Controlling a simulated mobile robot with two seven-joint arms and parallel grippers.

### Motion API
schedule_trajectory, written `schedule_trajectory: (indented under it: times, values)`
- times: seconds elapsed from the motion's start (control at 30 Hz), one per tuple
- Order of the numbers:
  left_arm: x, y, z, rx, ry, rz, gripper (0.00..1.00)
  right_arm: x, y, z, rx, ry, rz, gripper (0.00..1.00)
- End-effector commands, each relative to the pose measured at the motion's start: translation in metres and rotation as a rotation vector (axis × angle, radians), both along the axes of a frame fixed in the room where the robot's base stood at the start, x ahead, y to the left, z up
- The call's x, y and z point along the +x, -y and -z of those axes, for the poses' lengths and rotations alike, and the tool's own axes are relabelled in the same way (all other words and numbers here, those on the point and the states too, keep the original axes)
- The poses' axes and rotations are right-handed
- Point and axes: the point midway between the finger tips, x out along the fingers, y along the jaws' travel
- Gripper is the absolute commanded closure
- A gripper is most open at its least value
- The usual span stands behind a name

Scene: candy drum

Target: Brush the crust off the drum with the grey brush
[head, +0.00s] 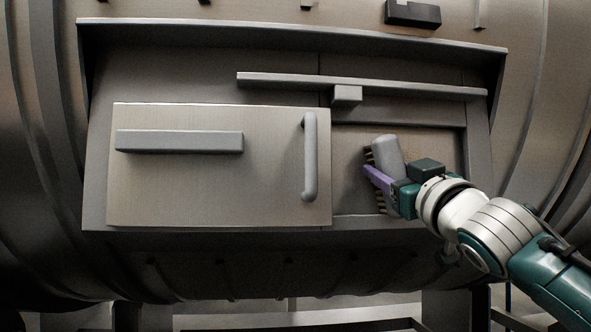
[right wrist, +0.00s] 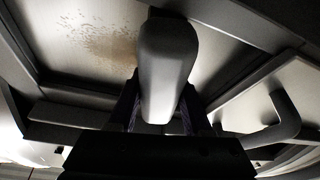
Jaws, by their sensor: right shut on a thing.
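The drum (head: 545,85) is a large brushed-metal cylinder with a recessed hatch on its front. The hatch opening on the right bares a panel of drum surface (head: 435,142). In the right wrist view, crust (right wrist: 108,42) shows as a brownish patch with scattered specks on that surface. My right gripper (head: 376,180) is shut on the grey brush (head: 388,156), in front of the opening's left part. Dark bristles show along the brush's left side. The brush back (right wrist: 167,62) hides part of the surface in the wrist view; bristle contact cannot be told. My left gripper is out of view.
A flat sliding door (head: 215,185) with an upright handle (head: 310,157) covers the left of the hatch, close beside the brush. A rail (head: 420,86) runs above the opening, and a ledge overhangs it. The right part of the opening is clear.

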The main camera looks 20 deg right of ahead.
Motion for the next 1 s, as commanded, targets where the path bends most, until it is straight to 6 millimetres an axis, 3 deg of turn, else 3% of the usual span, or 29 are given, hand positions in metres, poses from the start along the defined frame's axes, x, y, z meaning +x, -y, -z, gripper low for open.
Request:
schedule_trajectory:
  times: [1.0]
  values:
    - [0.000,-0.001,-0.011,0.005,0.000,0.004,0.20,-0.014,0.064,-0.001,0.001,-0.003,0.005,1.00]
